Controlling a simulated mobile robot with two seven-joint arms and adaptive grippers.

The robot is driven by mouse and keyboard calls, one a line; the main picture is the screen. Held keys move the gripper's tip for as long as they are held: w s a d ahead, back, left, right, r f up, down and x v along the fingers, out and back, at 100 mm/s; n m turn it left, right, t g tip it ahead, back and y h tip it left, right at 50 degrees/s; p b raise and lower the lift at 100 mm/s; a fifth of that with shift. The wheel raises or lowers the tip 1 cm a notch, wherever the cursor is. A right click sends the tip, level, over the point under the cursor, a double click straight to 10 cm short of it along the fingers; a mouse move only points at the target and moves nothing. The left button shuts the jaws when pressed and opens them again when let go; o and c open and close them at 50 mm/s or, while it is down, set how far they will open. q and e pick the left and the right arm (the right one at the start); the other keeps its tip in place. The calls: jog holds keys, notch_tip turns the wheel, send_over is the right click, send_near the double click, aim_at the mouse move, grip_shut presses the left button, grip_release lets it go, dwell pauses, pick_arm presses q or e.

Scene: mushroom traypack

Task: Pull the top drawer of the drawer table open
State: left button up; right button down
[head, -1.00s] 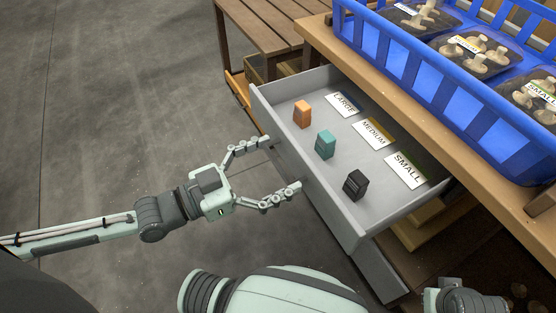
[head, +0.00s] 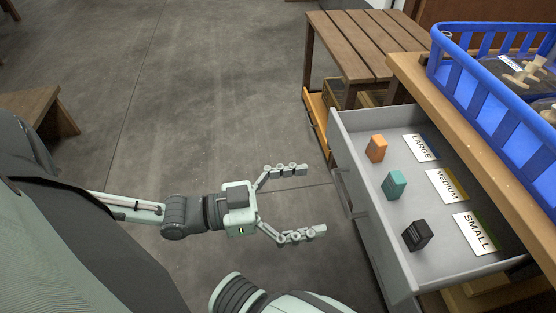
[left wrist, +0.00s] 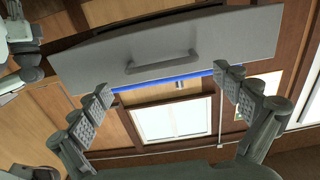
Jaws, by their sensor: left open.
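The grey top drawer (head: 375,235) of the drawer table (head: 405,65) stands pulled out in the head view. Its grey front with a bar handle (left wrist: 163,64) also shows in the left wrist view. Inside lie an orange block (head: 376,148), a teal block (head: 394,184) and a black block (head: 417,235). They sit beside cards reading LARGE (head: 421,148), MEDIUM (head: 447,186) and SMALL (head: 474,234). My left gripper (head: 313,200) is open and empty, left of the drawer front and apart from the handle. My right gripper is not clearly in view.
A blue crate (head: 490,100) with mushroom trays stands on the tabletop at right. A slatted wooden bench (head: 350,45) stands behind the drawer. Another wooden piece (head: 40,115) is at the far left. The floor left of the drawer is clear.

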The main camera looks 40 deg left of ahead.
pick_arm(q)
jog(key=v, duration=0.6)
jog(key=shift+s+a, duration=0.1)
dwell(0.5)
jog(key=w+a+f+n+g+y, duration=0.1)
jog(key=w+a+f+g+y, duration=0.15)
jog(key=f+y, duration=0.4)
jog(key=w+a+f+n+g+y, duration=0.1)
jog(key=w+f+y, duration=0.2)
jog(key=f, duration=0.7)
jog(key=s+a+f+n+g+y+p, duration=0.1)
jog(key=s+a+f+n+g+y, duration=0.3)
jog(key=f, duration=0.4)
jog(key=shift+s+f+n+g+y, duration=0.3)
jog(key=shift+s+n+g, duration=0.4)
jog(key=shift+s+g, duration=0.5)
pick_arm(e)
jog(key=f, duration=0.2)
jog(key=shift+w+a+f, duration=0.15)
jog(key=shift+w+f, duration=0.15)
jog(key=shift+s+d, duration=0.2)
jog(key=shift+s, duration=0.25)
jog(key=shift+w, duration=0.15)
